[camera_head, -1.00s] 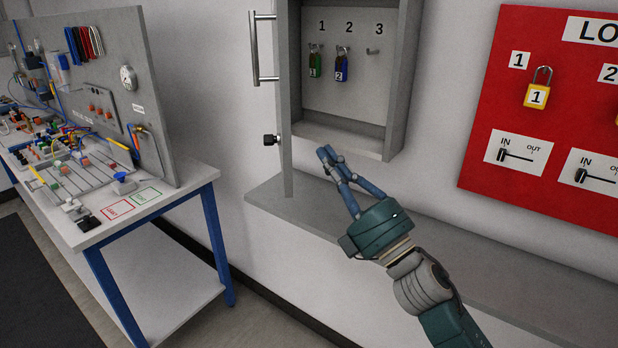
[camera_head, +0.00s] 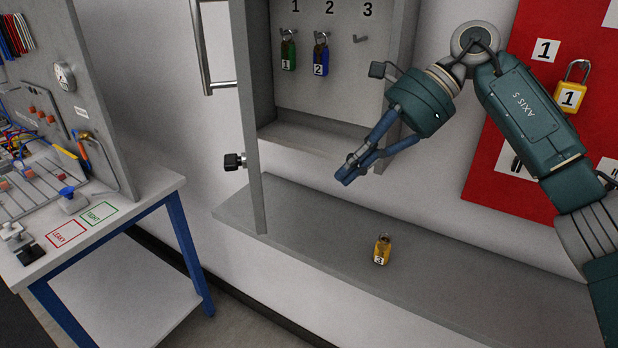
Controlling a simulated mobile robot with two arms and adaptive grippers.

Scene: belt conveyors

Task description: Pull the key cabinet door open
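The grey key cabinet (camera_head: 399,60) is on the wall with its interior visible. Its door (camera_head: 245,110) stands swung out on the left, seen nearly edge-on, with a bar handle (camera_head: 209,84) and a dark knob (camera_head: 234,161) on its outer side. My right gripper (camera_head: 348,172) is in front of the cabinet's lower right, above the shelf, pointing down and left. Its blue fingers come together at the tips, with nothing between them. It is to the right of the door and apart from it. My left gripper is out of view.
Inside hang a green padlock (camera_head: 288,55) and a blue padlock (camera_head: 320,58); hook 3 (camera_head: 361,39) is empty. A yellow padlock 3 (camera_head: 382,250) is on the grey shelf (camera_head: 310,225). A red lock board (camera_head: 485,170) is right, a workbench (camera_head: 130,205) left.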

